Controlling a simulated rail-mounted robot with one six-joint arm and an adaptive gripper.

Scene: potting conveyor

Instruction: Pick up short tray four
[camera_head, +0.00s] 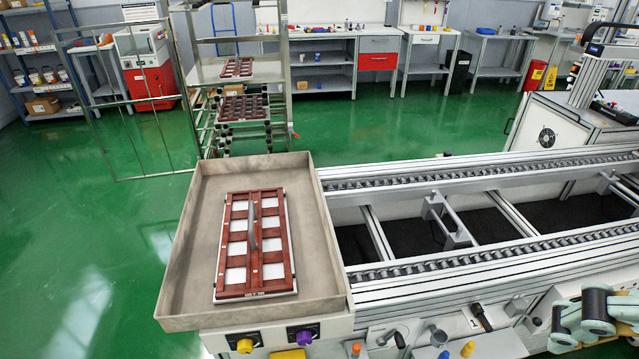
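A reddish-brown tray (256,272) with two rows of white cells and a grey upright bar at its middle lies flat inside a shallow beige box at the near end of the conveyor. Two more brown trays are on a metal rack behind: one on the upper shelf (237,68) and a darker one below it (244,109). No readable label shows which tray is short tray four.
The beige box (178,270) has raised walls around its tray. A roller conveyor (470,262) runs off to the right. The metal rack (282,100) has an open mesh door (135,110) on its left. Green floor (100,235) is clear at left.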

